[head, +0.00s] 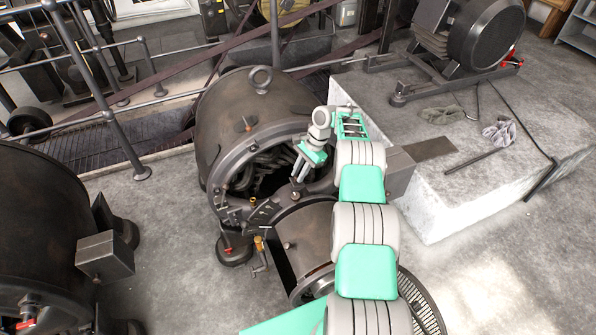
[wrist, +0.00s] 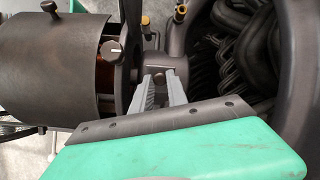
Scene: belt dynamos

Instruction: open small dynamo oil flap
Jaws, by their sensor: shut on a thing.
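The small dynamo (head: 303,238) is a dark cylinder in front of the open end of a larger machine in the head view. In the wrist view its rusty-brown drum (wrist: 62,65) lies at the left. My gripper (head: 298,178) reaches down beside its top, between it and the larger machine. In the wrist view my gripper (wrist: 158,82) has its grey fingers close together on a small dark part at the bearing housing (wrist: 178,73). This part seems to be the oil flap; it is mostly hidden by the fingers, so I cannot tell how far it is open.
The larger dynamo (head: 240,105) with thick black coils (wrist: 235,50) stands close behind my gripper. A concrete block (head: 475,185) with rags and rods is at the right. Another dark machine (head: 45,235) is at the left. Bare floor lies between them.

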